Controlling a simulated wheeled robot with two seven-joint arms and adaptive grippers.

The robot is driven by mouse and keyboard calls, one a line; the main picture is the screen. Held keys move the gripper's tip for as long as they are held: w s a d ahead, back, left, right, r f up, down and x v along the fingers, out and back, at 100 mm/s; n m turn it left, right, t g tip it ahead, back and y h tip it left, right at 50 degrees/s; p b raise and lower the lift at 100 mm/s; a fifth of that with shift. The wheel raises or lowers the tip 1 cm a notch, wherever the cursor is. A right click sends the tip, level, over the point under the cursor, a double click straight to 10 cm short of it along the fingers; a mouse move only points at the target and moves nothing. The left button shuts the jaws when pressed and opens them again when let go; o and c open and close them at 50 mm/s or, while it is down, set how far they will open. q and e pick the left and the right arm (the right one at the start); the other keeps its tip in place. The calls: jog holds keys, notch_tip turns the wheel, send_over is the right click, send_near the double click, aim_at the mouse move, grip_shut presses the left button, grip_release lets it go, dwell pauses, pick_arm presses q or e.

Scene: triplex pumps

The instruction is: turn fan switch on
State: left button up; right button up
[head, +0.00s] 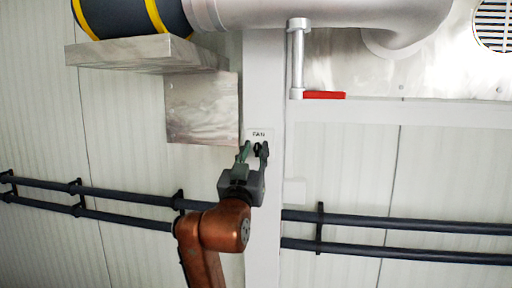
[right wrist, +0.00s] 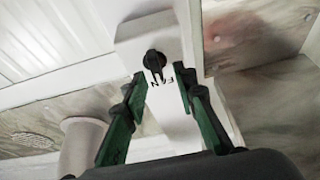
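The fan switch (head: 257,148) is a small black rotary knob under a "FAN" label (head: 259,134) on a white vertical post. In the right wrist view the black knob (right wrist: 154,61) sits on the post with the letters "FAN" beside it. My right gripper (head: 254,152) is raised in front of the knob in the head view. Its green fingers (right wrist: 158,78) are spread apart with nothing between them that I can see held. The knob appears beyond the fingertips, and I cannot tell if they touch it. My left gripper is not in view.
The white post (head: 263,80) runs up the wall. Dark horizontal pipes (head: 400,224) cross the wall on both sides. A metal bracket shelf (head: 145,54) juts out at upper left. A red-handled valve (head: 324,95) is right of the post.

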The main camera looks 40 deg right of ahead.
jog(key=shift+d, duration=0.1)
grip_shut()
dwell(0.4)
